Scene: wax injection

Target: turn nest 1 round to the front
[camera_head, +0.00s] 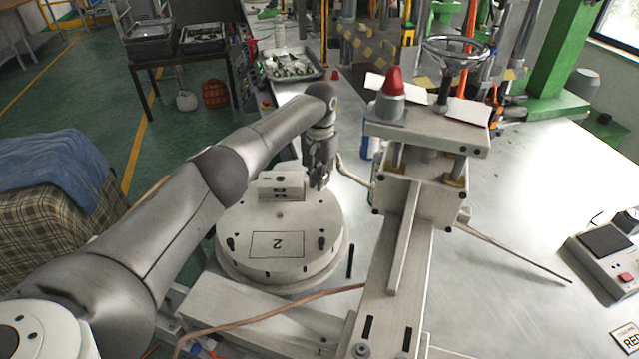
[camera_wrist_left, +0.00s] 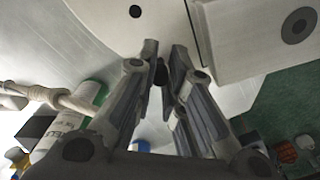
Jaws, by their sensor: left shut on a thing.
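The round white turntable (camera_head: 335,232) sits left of the press, with a framed "2" (camera_head: 278,245) facing the near side. A white block (camera_head: 280,186) stands on its far part; I cannot read a nest 1 mark. In the wrist view, the turntable (camera_wrist_left: 165,18) and block (camera_wrist_left: 245,42) lie beyond the fingers. My left gripper (camera_head: 320,184) reaches down at the turntable's far right edge. Its fingers (camera_wrist_left: 163,58) are shut on a small dark peg (camera_wrist_left: 161,76) by the rim, mostly hidden by them. My right gripper is out of view.
A brown hose (camera_head: 270,316) crosses in front. A control box (camera_head: 610,260) is at the far right. The metal table between is mostly clear.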

